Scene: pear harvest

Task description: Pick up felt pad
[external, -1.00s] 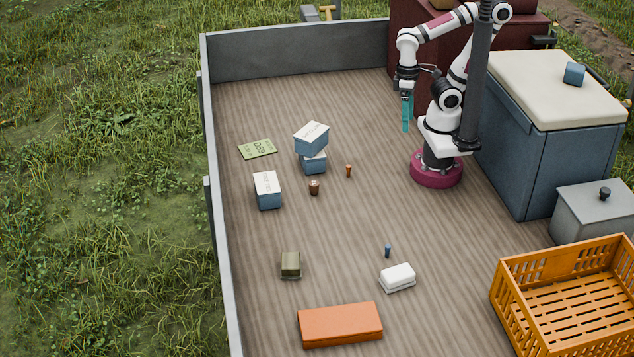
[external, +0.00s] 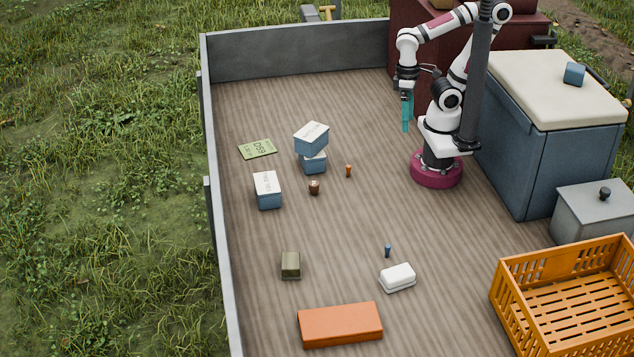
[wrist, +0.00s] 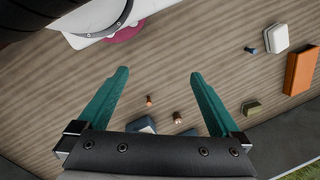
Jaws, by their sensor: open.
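No thing is plainly marked as the felt pad, so I cannot tell for certain which one it is. A flat orange slab (external: 340,325) lies on the deck at the front; it also shows at the right edge of the wrist view (wrist: 301,70). A small olive block (external: 290,265) and a white block (external: 398,278) lie behind it. The olive block (wrist: 251,108) and white block (wrist: 275,38) also show in the wrist view. My gripper (external: 406,128) hangs above the deck at the back, far from these. Its teal fingers (wrist: 158,73) are apart with nothing between them.
Two stacked blue boxes (external: 311,140), another blue box (external: 267,192), a green card (external: 257,149), a brown jar (external: 314,188) and small orange (external: 348,171) and blue (external: 387,250) items are on the deck. An orange crate (external: 530,262) stands front right. The middle deck is mostly clear.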

